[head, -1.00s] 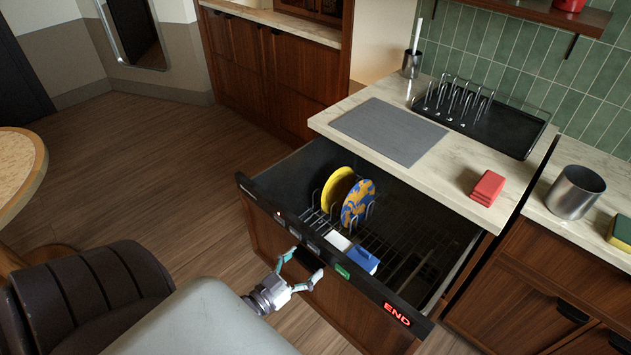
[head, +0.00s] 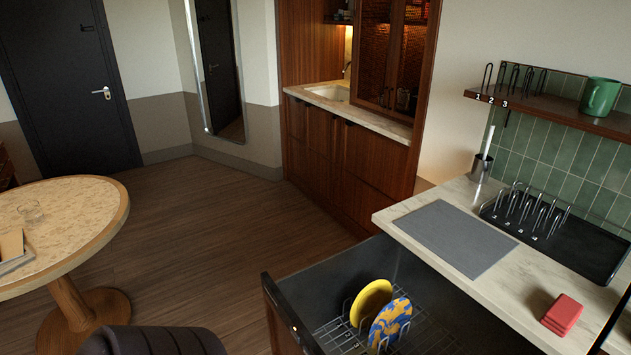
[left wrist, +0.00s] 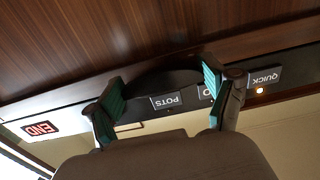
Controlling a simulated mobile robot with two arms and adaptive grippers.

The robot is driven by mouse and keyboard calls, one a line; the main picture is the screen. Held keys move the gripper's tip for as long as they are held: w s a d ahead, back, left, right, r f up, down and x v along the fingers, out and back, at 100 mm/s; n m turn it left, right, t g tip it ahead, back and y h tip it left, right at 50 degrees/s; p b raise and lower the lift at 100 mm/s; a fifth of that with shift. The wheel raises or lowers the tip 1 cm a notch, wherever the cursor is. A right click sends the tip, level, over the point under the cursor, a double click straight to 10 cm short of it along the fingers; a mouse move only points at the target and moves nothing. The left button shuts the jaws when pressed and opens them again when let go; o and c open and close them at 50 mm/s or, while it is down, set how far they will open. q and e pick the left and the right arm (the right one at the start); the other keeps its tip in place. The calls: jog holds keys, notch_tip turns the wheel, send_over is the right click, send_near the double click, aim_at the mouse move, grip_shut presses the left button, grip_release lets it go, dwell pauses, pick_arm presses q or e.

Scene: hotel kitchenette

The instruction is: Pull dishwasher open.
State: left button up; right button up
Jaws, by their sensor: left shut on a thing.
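The dishwasher (head: 325,287) is a dark pull-out drawer under the counter. In the head view it stands open at the bottom edge, its lower part cut off. A yellow plate (head: 371,303) and a blue-and-yellow plate (head: 390,325) stand in its wire rack. In the left wrist view the dark control strip (left wrist: 165,101) shows labels such as POTS and QUICK and a red END display (left wrist: 40,128). My left gripper (left wrist: 162,95) is shut on the dark handle (left wrist: 163,84) of the front, one teal-padded finger at each side. My right gripper is in no view.
A counter (head: 420,212) with a grey mat (head: 453,238), black rack tray (head: 590,243) and red block (head: 562,314) lies above the drawer. A round table (head: 100,197) and dark chair (head: 150,341) stand at left. The floor (head: 215,235) between is clear.

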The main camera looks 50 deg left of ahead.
pick_arm(q)
jog(key=o, duration=1.5)
jog(key=shift+c, duration=0.2)
jog(key=s+a, duration=0.1)
jog(key=s, duration=1.1)
jog(key=shift+f, duration=0.1)
